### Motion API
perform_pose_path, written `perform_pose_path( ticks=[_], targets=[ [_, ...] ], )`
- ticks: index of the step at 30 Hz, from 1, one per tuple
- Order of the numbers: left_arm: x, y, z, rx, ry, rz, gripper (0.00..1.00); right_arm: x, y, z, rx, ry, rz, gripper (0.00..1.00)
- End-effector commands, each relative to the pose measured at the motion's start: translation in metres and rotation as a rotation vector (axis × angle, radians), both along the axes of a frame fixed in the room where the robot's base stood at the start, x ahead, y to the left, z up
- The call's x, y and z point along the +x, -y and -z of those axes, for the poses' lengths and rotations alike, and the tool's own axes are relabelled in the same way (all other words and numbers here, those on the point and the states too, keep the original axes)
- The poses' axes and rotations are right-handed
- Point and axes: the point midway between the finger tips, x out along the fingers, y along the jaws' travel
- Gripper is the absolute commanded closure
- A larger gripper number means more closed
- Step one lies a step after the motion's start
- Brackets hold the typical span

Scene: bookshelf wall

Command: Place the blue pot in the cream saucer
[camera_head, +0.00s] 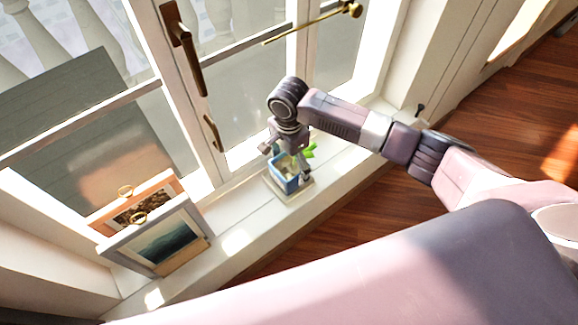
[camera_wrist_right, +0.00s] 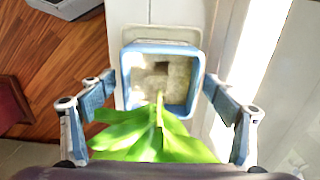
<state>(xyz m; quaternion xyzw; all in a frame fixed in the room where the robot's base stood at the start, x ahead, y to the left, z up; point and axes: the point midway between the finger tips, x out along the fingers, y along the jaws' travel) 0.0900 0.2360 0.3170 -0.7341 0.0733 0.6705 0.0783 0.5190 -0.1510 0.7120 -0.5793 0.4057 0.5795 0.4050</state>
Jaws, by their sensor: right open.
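The blue pot (camera_head: 284,179) is square and holds a green plant (camera_head: 308,151). It stands upright on the cream saucer (camera_head: 295,195) on the window sill. In the right wrist view the pot (camera_wrist_right: 192,95) shows from above with pale soil, and the saucer's rim (camera_wrist_right: 160,33) shows beyond its far side. The plant's broad leaves (camera_wrist_right: 150,140) hang toward the camera. My right gripper (camera_head: 288,155) is over the pot. In the wrist view its open fingers (camera_wrist_right: 163,92) lie on both sides of the pot, with a small gap on each side. My left gripper is not in view.
Two framed pictures (camera_head: 158,232) stand at the left on the sill (camera_head: 232,215). A window with a handle (camera_head: 183,45) rises behind the pot. The wooden floor (camera_head: 345,215) lies below the sill's front edge. The sill between pictures and pot is clear.

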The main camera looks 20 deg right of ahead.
Motion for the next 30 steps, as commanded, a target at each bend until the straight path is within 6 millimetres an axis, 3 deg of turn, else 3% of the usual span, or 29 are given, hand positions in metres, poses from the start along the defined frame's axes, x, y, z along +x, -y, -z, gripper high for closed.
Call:
perform_pose_path(
  ticks=[9,15,30],
  targets=[
    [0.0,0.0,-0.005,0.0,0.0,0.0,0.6,0.001,0.0,-0.07,0.001,0.004,0.0,0.18],
    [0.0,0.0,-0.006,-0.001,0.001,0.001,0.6,0.001,-0.001,-0.098,0.002,0.002,0.0,0.18],
    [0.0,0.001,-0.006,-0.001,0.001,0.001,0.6,-0.001,-0.002,-0.104,0.004,0.001,-0.01,0.18]
  ],
)
